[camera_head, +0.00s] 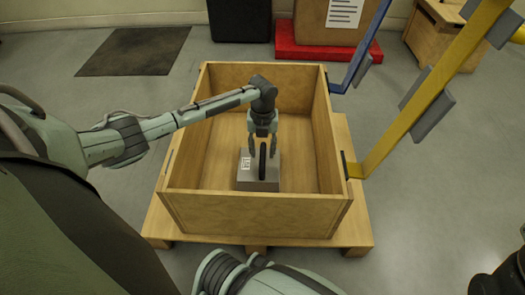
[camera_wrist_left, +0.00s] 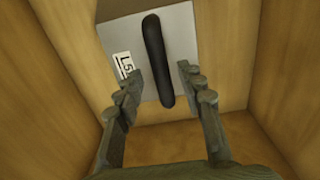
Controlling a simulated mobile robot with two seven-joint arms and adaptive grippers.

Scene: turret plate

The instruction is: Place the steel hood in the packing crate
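The steel hood (camera_head: 272,171) is a grey box with a black upright handle and a white label. It sits inside the wooden packing crate (camera_head: 250,215), towards the front, apparently on the floor. In the left wrist view the hood (camera_wrist_left: 183,40) shows its label, reading "L5", left of the handle. My left gripper (camera_head: 263,150) reaches down into the crate above the hood. In the wrist view its fingers (camera_wrist_left: 165,90) are spread on either side of the handle, with gaps on both sides. My right gripper is not visible.
The crate stands on a wooden pallet (camera_head: 357,225). A blue post (camera_head: 362,45) and a yellow post (camera_head: 437,90) rise at its right. A red platform (camera_head: 300,50) is behind it, and a dark mat (camera_head: 135,52) lies back left.

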